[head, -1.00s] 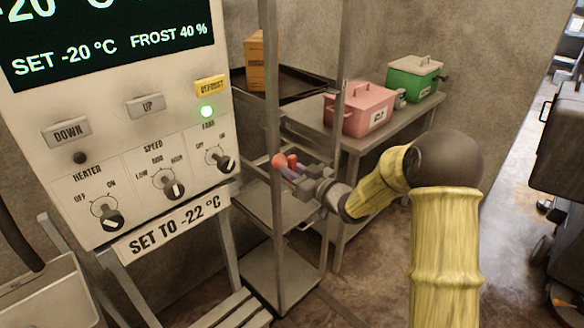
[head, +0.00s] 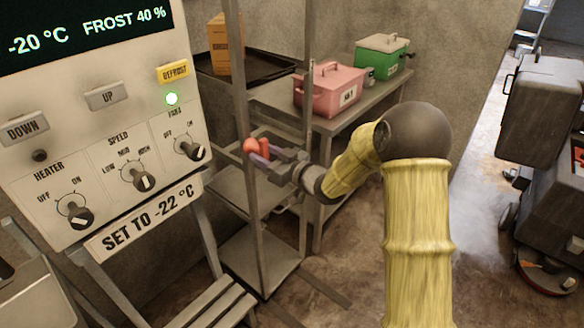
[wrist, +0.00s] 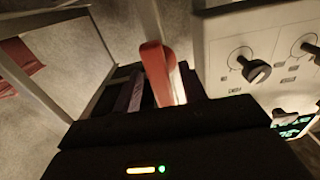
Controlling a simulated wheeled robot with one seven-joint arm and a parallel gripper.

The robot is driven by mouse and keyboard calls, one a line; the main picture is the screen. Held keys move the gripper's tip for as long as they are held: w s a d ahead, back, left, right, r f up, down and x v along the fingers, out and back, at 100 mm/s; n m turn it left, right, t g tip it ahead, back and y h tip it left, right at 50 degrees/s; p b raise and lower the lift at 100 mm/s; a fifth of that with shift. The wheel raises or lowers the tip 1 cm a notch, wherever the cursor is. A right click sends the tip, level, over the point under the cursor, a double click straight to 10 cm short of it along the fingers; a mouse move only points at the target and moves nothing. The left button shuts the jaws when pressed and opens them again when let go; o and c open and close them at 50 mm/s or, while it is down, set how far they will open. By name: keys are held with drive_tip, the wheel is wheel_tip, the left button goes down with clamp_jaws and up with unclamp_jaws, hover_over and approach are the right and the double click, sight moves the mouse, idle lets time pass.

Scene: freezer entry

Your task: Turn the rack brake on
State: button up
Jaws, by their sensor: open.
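The rack brake appears as a red lever with a rounded end (head: 251,146) on the front post of a metal rack (head: 239,110). It also shows in the wrist view as a red lever (wrist: 156,72). My gripper (head: 263,156) is open at the lever, pointing left toward the post. In the wrist view my dark fingers (wrist: 160,92) stand either side of the lever's lower part. I cannot tell whether they touch it. The lever's lower end is hidden by my gripper.
A control panel (head: 100,110) with knobs and buttons stands close left of the rack. Behind are a table (head: 283,97), a pink box (head: 330,90) and a green box (head: 383,57). A dark cart (head: 545,130) stands at the right. A step stool (head: 225,305) is below the panel.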

drive_tip(key=b+v, duration=0.1)
drive_tip(key=v, duration=1.5)
drive_tip(key=shift+s+d, duration=0.25)
